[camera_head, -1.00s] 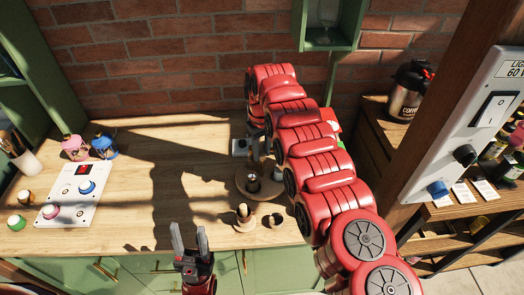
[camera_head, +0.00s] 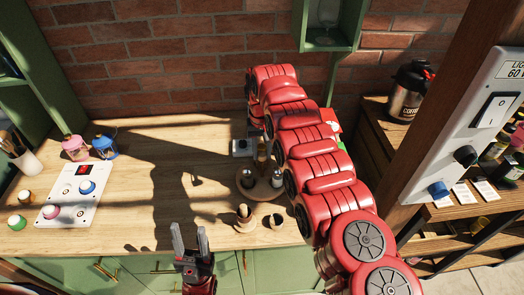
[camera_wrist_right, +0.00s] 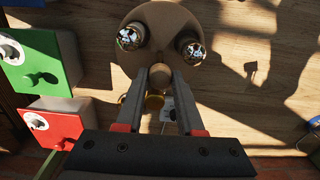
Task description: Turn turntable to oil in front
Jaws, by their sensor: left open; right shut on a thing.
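The round wooden turntable (camera_head: 262,192) stands on the table, partly hidden behind my right arm. Two small containers with shiny tops stand on it, one at the left (camera_head: 247,179) and one at the right (camera_head: 277,179). The right wrist view shows the turntable (camera_wrist_right: 165,58) with both containers, (camera_wrist_right: 131,36) and (camera_wrist_right: 190,50). I cannot tell which is the oil. My right gripper (camera_wrist_right: 160,75) is shut at the turntable's edge, on a part of it I cannot see clearly. My left gripper (camera_head: 189,238) is open and empty near the table's front edge.
Two wooden holders (camera_head: 244,217) stand in front of the turntable. A white button panel (camera_head: 69,202) and pink and blue pots (camera_head: 104,145) are at the left. Green (camera_wrist_right: 38,60) and red (camera_wrist_right: 55,121) boxes are beside my right gripper.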

